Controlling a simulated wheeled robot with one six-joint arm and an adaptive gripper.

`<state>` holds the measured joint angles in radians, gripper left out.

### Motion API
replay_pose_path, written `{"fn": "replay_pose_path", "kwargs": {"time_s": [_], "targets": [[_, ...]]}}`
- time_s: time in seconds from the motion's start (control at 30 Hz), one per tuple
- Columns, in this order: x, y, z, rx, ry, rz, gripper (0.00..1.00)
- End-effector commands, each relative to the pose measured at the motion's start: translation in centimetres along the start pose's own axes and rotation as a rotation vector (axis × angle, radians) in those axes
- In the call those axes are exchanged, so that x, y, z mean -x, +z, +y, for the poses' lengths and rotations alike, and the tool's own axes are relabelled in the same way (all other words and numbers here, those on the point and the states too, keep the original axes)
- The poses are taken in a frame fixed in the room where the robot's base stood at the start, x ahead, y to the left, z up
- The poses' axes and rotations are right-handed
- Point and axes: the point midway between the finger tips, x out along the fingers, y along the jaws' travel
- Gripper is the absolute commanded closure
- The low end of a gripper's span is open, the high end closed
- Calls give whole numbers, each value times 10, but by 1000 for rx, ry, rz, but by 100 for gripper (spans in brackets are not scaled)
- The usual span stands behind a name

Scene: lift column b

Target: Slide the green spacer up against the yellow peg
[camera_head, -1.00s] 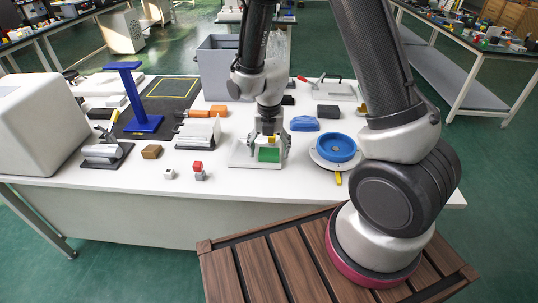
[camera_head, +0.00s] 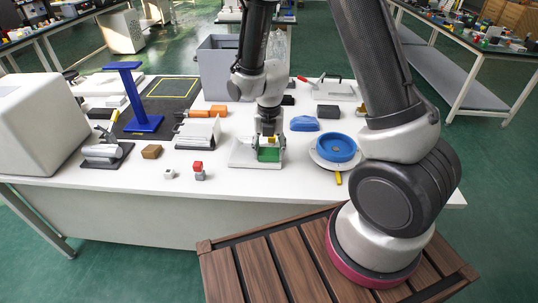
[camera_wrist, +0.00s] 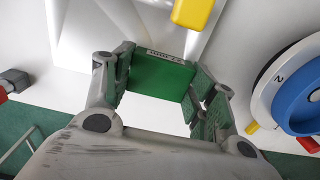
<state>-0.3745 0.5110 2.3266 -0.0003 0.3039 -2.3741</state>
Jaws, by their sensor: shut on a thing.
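The green spacer (camera_wrist: 157,78) is a block between the two fingers of my gripper (camera_wrist: 162,66), which is shut on it. In the head view the spacer (camera_head: 268,156) shows low between the fingers of my gripper (camera_head: 268,148), over a white base plate (camera_head: 242,153). The yellow peg (camera_wrist: 192,11) stands beyond the spacer's far edge and a little to the right in the wrist view. A gap shows between them there. In the head view the peg is mostly hidden behind my gripper.
A blue round dish on a white disc (camera_head: 317,157) stands to the right, with a blue lump (camera_head: 304,124) behind it. A red and grey cube stack (camera_head: 199,171) and a small white cube (camera_head: 169,173) stand front left. The table front between them is clear.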

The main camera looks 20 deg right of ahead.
Motion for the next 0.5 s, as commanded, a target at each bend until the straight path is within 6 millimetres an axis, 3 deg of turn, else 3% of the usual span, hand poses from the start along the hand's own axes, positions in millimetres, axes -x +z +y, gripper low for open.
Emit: {"fn": "replay_pose_path", "kwargs": {"time_s": [0.5], "targets": [[0, 10, 0, 0, 0, 0, 74]]}}
